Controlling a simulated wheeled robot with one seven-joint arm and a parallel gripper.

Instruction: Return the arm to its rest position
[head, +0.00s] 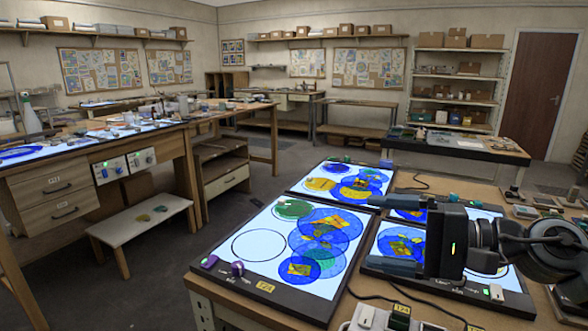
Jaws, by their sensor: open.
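My arm (530,245) reaches in from the right edge, over the right part of the near workbench. My gripper (376,232) points left, with its two dark fingers spread apart and nothing between them. It is in front of the right-hand lit panels and hides part of them. The front left light panel (225,276) glows white and holds overlapping blue and green glass discs (325,232) with yellow pieces. Whether the fingers touch the panels below cannot be told.
A second lit panel (312,199) lies behind the first. A white power strip (367,318) and cables lie at the bench's front. A drawer bench (60,190) stands at left, with a low white stool (125,222). Open grey floor (130,285) lies between the benches.

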